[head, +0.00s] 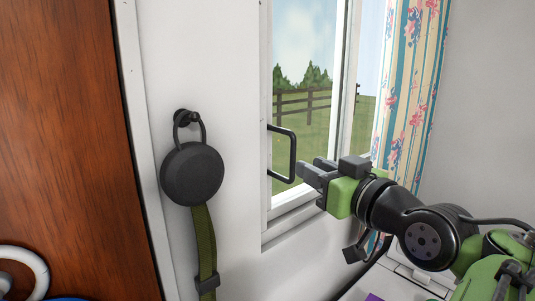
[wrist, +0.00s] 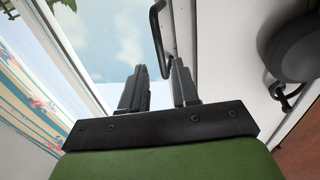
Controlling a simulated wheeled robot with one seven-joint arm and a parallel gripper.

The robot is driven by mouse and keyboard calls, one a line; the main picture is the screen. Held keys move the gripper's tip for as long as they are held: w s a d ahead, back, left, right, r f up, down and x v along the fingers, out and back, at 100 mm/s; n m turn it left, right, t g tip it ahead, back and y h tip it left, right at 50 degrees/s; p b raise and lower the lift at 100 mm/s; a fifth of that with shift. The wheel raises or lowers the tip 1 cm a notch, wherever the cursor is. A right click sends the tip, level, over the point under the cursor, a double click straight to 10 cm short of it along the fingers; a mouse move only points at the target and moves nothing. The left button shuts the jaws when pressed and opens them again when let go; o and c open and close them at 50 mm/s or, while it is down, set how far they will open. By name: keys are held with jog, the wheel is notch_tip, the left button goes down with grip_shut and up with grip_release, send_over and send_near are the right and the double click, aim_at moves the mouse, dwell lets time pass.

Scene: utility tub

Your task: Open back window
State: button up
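The window (head: 306,60) is in the wall at the upper middle of the head view, with a white frame and a fence and trees outside. Its black bracket-shaped handle (head: 292,155) stands upright at the left side of the pane. My gripper (head: 306,172) points left, with its fingertips close to the handle's lower right. In the wrist view the handle (wrist: 155,25) reaches down towards the space between the fingertips (wrist: 159,66). The fingers are apart and do not clamp it. I cannot tell whether one finger touches it.
A dark round object (head: 192,174) with a green strap (head: 205,245) hangs from a wall hook left of the window. A brown wooden panel (head: 60,130) is at far left. A floral curtain (head: 407,100) hangs on the right, behind my arm.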

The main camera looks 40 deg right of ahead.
aim_at(294, 158)
jog(key=w, duration=0.2)
jog(key=w+p, duration=0.1)
jog(key=w, duration=0.1)
jog(key=w+d, duration=0.1)
jog(key=w, duration=0.2)
jog(key=shift+w+d, duration=0.1)
jog(key=shift+c, duration=0.3)
grip_shut()
